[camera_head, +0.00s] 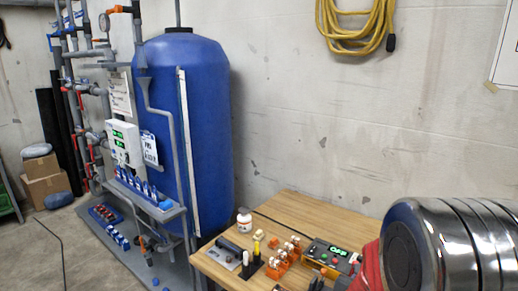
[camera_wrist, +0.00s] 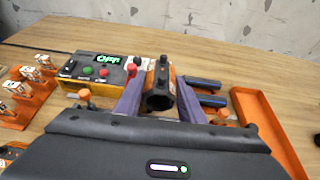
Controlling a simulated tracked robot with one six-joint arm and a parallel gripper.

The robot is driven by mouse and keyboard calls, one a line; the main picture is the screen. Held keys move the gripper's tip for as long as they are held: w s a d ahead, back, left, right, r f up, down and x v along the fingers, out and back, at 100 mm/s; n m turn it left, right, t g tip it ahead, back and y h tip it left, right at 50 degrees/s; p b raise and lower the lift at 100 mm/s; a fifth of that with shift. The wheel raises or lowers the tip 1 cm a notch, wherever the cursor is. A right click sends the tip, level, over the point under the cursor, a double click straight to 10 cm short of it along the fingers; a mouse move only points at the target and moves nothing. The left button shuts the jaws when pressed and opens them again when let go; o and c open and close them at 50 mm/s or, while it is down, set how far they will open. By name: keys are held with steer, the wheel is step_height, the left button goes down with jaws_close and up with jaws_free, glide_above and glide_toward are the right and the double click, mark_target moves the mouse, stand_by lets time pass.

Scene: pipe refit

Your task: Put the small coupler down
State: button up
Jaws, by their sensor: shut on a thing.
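The small coupler (camera_wrist: 159,101) appears to be the short dark hollow cylinder between my fingers in the wrist view, with its open end facing the camera and black studs above it. My gripper (camera_wrist: 160,95) has two purple fingers, one on each side, shut on it. Orange parts show right behind and beside the coupler; I cannot tell whether it touches them or the table.
A control box (camera_wrist: 97,70) reading OFF stands left of the gripper on the wooden table (camera_head: 290,210). Orange racks with white fittings (camera_wrist: 17,98) are farther left. Dark tubes (camera_wrist: 203,83) and an orange tray (camera_wrist: 262,125) lie right.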

steer(key=w+a+r+n+t+y, duration=0.1)
steer(key=a+n+y, duration=0.1)
steer(key=a, duration=0.8)
steer(key=w+a+r+n+t+y, duration=0.1)
steer(key=w+a+r+n+y, duration=0.1)
steer(key=a, duration=0.8)
steer(key=shift+a+n+t+y, duration=0.15)
steer(key=shift+n+t+y, duration=0.15)
steer(key=shift+n, duration=0.1)
steer(key=shift+w, duration=0.1)
